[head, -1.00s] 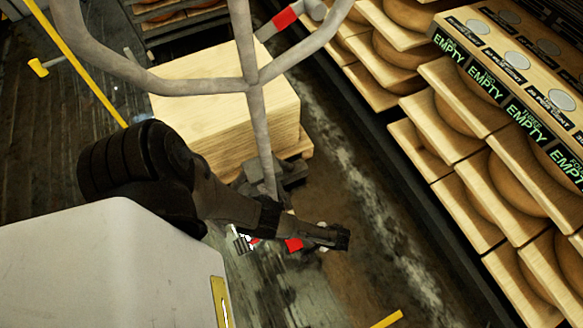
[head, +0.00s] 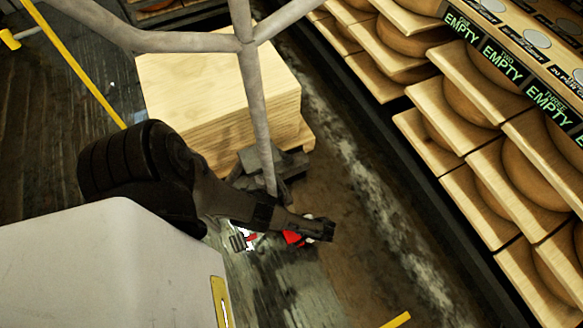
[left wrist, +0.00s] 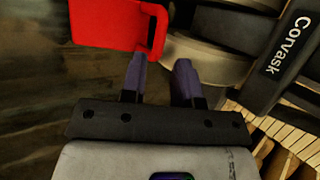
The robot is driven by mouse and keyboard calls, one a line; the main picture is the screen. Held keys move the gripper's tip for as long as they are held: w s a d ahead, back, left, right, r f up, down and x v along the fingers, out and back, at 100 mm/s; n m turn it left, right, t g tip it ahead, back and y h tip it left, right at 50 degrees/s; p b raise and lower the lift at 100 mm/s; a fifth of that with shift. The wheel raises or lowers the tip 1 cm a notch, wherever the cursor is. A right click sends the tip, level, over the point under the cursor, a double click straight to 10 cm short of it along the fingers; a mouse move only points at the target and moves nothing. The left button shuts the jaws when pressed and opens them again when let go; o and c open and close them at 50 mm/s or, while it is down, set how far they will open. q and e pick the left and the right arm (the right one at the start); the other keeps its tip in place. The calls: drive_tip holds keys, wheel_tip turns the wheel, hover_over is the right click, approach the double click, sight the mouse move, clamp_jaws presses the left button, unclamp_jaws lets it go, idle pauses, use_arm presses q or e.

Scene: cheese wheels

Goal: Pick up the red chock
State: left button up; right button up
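The red chock (head: 291,237) shows in the head view as a small red patch beside my left gripper (head: 326,230), partly hidden by the arm. In the left wrist view the red chock (left wrist: 110,25) is at the top, left of centre, cut off by the frame's upper edge. My left gripper (left wrist: 161,62) has its two dark fingers apart with nothing held between them. The left finger's tip is at or just under the chock's lower right corner; I cannot tell whether they touch. My right gripper is in neither view.
A grey post (head: 256,110) with a dark foot (head: 272,165) stands behind the gripper. A large wooden block (head: 215,95) is beyond it. Shelves of cheese wheels (head: 530,165) line the right. In the left wrist view, a grey round part (left wrist: 210,55) and a dark "Corvask" bar (left wrist: 285,55) are close by.

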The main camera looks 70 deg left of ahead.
use_arm(q)
drive_tip(key=shift+s+a+f+b, duration=0.15)
drive_tip(key=shift+s+f+b, duration=0.05)
drive_tip(key=shift+f+b, duration=0.25)
drive_tip(key=b+x, duration=0.2)
drive_tip(key=x, duration=0.1)
drive_tip(key=shift+s+f, duration=0.1)
drive_tip(key=shift+f, duration=0.05)
drive_tip(key=shift+s+a+f+b, duration=0.25)
drive_tip(key=shift+s+a+b, duration=0.05)
drive_tip(key=shift+b, duration=0.1)
drive_tip(key=shift+w+r, duration=0.1)
drive_tip(key=shift+d, duration=0.1)
drive_tip(key=shift+c, duration=0.6)
clamp_jaws()
